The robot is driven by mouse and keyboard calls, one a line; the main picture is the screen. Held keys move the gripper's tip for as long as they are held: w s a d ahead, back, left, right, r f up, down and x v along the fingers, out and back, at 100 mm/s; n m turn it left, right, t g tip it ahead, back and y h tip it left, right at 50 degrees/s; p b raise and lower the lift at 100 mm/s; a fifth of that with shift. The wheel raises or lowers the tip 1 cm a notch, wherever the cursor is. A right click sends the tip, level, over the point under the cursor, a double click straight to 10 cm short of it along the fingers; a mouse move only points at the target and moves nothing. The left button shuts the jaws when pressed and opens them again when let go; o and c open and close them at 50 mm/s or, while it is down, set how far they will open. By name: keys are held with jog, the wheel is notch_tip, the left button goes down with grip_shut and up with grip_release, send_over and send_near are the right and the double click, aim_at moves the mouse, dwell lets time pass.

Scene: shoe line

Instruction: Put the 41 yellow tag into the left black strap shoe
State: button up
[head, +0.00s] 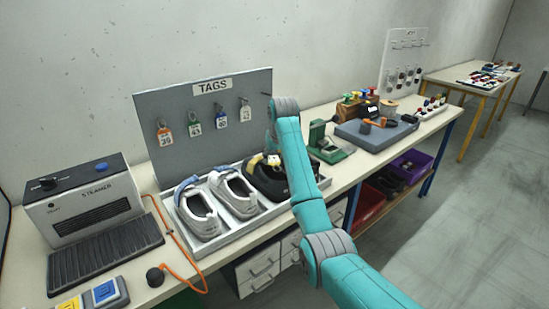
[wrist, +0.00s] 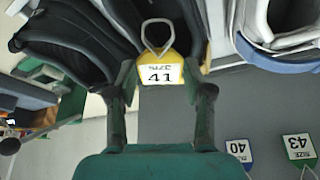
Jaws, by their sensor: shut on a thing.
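The yellow 41 tag (wrist: 161,70) with its grey loop is between the fingers of my gripper (wrist: 162,82), which is shut on it. In the head view the yellow of the tag (head: 257,160) shows just above the black shoes. The left black strap shoe (head: 264,182) stands in the tray right of the white shoes. In the wrist view a black shoe (wrist: 190,20) lies behind the tag, and the other black shoe (wrist: 62,38) is to its left. My arm hides part of the black pair in the head view. I cannot tell whether the tag touches a shoe.
White shoes (head: 233,191) share the grey tray (head: 222,249). The tag board (head: 208,88) stands close behind, with several tags hanging. A steamer (head: 84,207) is at the left. A green device (head: 326,144) and a grey slab (head: 375,134) stand at the right.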

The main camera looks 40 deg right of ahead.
jog(key=shift+f, duration=0.35)
jog(key=o, duration=0.9)
